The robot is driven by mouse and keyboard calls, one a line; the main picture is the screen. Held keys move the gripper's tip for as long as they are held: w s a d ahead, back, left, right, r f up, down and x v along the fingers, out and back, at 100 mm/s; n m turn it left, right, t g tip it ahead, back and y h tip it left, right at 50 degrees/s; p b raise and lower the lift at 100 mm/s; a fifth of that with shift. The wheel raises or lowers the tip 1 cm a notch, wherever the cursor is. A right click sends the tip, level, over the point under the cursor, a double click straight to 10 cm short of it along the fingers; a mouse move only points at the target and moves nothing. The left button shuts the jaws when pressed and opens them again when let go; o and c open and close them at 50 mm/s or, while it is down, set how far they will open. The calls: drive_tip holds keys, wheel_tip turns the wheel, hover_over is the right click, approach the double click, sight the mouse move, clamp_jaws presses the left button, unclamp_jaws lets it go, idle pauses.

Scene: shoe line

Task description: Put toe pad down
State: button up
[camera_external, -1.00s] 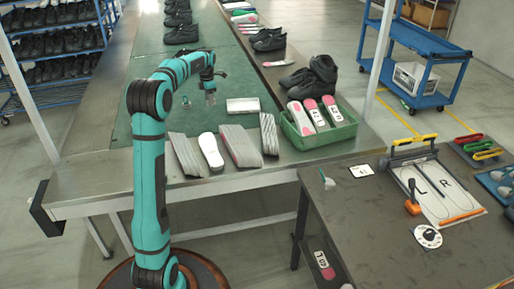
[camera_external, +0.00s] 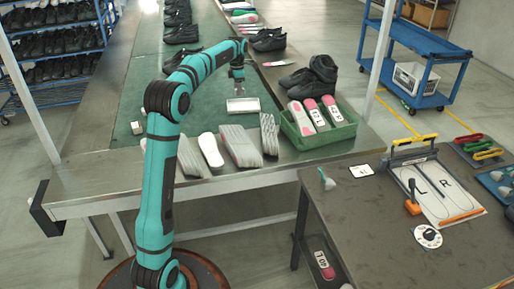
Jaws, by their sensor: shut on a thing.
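My gripper (camera_external: 238,88) points down just above the far edge of a pale, shallow tray-like piece (camera_external: 243,107) on the green belt. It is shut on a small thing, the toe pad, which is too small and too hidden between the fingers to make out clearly. I cannot tell whether the pad touches the surface below. My arm reaches over the belt from the front left.
Several insoles and soles (camera_external: 239,147) lie in a row in front of the tray-like piece. A green crate (camera_external: 318,139) with insoles stands to the right. A small pale block (camera_external: 136,127) sits at left. Black shoes (camera_external: 182,34) stand farther back.

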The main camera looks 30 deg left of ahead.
drive_tip(key=w+d+m, duration=0.3)
drive_tip(key=d, duration=1.7)
drive_tip(key=w+d+m, duration=0.3)
drive_tip(key=d+m, duration=0.1)
drive_tip(key=d, duration=1.7)
drive_tip(key=s+d+m, duration=0.2)
drive_tip(key=s+d, duration=0.2)
drive_tip(key=d, duration=1)
drive_tip(key=s+d+m, duration=0.2)
drive_tip(key=s+d, duration=0.2)
drive_tip(key=d, duration=1)
drive_tip(key=m, duration=0.7)
hover_over(446, 255)
drive_tip(key=f, duration=0.1)
drive_tip(key=shift+w+f, duration=0.1)
drive_tip(key=shift+f, duration=7.2)
drive_tip(key=shift+f, duration=0.1)
